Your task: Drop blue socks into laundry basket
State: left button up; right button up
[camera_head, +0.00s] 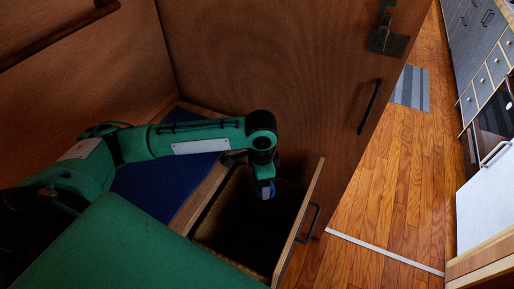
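My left gripper (265,190) hangs pointing down over an open drawer-like bin (306,214) with a dark inside. A small bluish patch shows at the fingertips. It is too small and dark to tell whether it is a sock or part of the gripper, or whether the fingers are open or shut. No blue socks can be made out clearly elsewhere, and the bottom of the bin is in shadow. No separate laundry basket is seen. My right gripper is not in view.
A blue cushion or mat (150,190) lies left of the bin. A tall wooden door (260,60) with a dark handle stands behind it. Right is clear wooden floor (385,200) with a grey striped rug (411,88) and kitchen cabinets (480,50).

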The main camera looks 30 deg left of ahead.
pick_arm(q)
jog(key=r+m+p, duration=0.1)
jog(key=m+p, duration=0.2)
jog(key=w+a+r+m+p, duration=0.1)
jog(key=m+p, duration=0.2)
jog(key=m, duration=0.1)
jog(key=w+a+r+m+p, duration=0.1)
jog(key=m+p, duration=0.2)
jog(key=p, duration=0.1)
jog(key=shift+r+m, duration=0.1)
jog(key=shift+m, duration=0.3)
jog(key=shift+w+a+m+p, duration=0.1)
jog(key=shift+a+m+p, duration=0.05)
jog(key=shift+m+p, duration=0.8)
jog(key=shift+a+m, duration=0.1)
jog(key=shift+m, duration=0.35)
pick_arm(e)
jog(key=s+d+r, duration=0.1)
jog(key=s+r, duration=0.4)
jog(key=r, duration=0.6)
pick_arm(q)
jog(key=shift+f+b, duration=0.7)
jog(key=shift+f, duration=0.1)
notch_tip(320, 180, down, 5)
jog(key=b, duration=0.5)
jog(key=shift+r, duration=0.15)
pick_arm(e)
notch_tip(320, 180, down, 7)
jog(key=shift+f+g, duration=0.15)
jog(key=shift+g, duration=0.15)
